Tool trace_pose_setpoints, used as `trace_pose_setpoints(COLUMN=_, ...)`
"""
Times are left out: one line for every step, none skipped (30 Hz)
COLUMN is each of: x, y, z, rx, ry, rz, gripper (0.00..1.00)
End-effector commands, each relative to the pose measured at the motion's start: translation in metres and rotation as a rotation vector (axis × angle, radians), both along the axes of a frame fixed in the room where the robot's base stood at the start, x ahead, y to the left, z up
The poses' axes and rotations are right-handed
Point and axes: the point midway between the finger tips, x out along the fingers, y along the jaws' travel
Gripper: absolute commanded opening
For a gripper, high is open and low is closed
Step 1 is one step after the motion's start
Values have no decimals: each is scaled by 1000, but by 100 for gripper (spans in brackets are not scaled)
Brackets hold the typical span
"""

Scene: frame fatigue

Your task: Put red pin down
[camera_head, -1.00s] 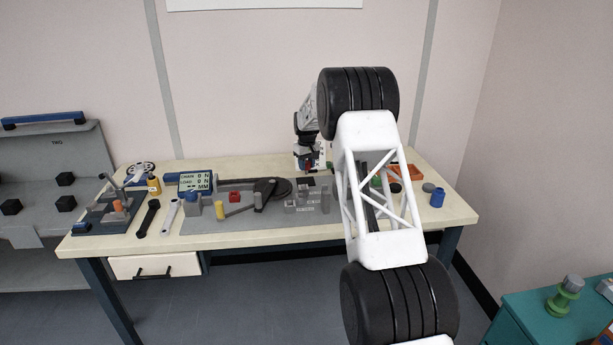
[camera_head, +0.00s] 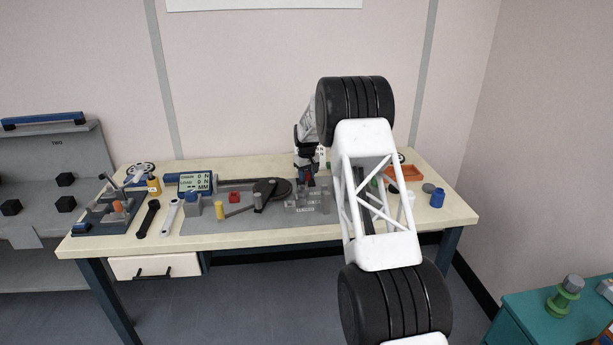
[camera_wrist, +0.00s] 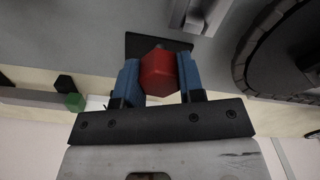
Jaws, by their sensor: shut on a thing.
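The red pin shows in the wrist view as a faceted red head (camera_wrist: 158,73) between the blue fingers of my gripper (camera_wrist: 160,78). The gripper is shut on it. Past the red head is a dark square patch (camera_wrist: 138,47) on the grey surface; I cannot tell whether the pin touches it. In the head view my gripper (camera_head: 307,178) is low over the back middle of the bench, and the pin there is too small to make out clearly. A separate red piece (camera_head: 234,197) lies on the grey plate left of the gripper.
A dark round disc (camera_head: 272,188) lies left of the gripper. Grey blocks (camera_head: 300,204) stand just in front of it. A yellow cylinder (camera_head: 219,210) and a gauge display (camera_head: 195,182) are farther left. An orange tray (camera_head: 405,173) and a blue cylinder (camera_head: 437,199) are at right.

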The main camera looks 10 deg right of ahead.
Motion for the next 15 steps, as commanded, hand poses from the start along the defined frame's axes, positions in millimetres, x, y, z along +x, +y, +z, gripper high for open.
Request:
trace_pose_setpoints(x=0, y=0, z=0, rx=0, ry=0, rz=0, gripper=7)
trace_pose_setpoints(x=0, y=0, z=0, rx=0, ry=0, rz=0, gripper=7)
trace_pose_setpoints(x=0, y=0, z=0, rx=0, ry=0, rz=0, gripper=7)
trace_pose_setpoints(x=0, y=0, z=0, rx=0, ry=0, rz=0, gripper=7)
trace_pose_setpoints(x=0, y=0, z=0, rx=0, ry=0, rz=0, gripper=7)
trace_pose_setpoints(x=0, y=0, z=0, rx=0, ry=0, rz=0, gripper=7)
trace_pose_setpoints(x=0, y=0, z=0, rx=0, ry=0, rz=0, gripper=7)
trace_pose_setpoints(x=0, y=0, z=0, rx=0, ry=0, rz=0, gripper=7)
trace_pose_setpoints(x=0, y=0, z=-1, rx=0, ry=0, rz=0, gripper=7)
trace_pose_setpoints(x=0, y=0, z=-2, rx=0, ry=0, rz=0, gripper=7)
trace_pose_setpoints(x=0, y=0, z=-3, rx=0, ry=0, rz=0, gripper=7)
trace_pose_setpoints(x=0, y=0, z=-3, rx=0, ry=0, rz=0, gripper=37)
trace_pose_setpoints(x=0, y=0, z=-3, rx=0, ry=0, rz=0, gripper=42)
trace_pose_setpoints(x=0, y=0, z=-3, rx=0, ry=0, rz=0, gripper=46)
trace_pose_setpoints(x=0, y=0, z=-3, rx=0, ry=0, rz=0, gripper=53)
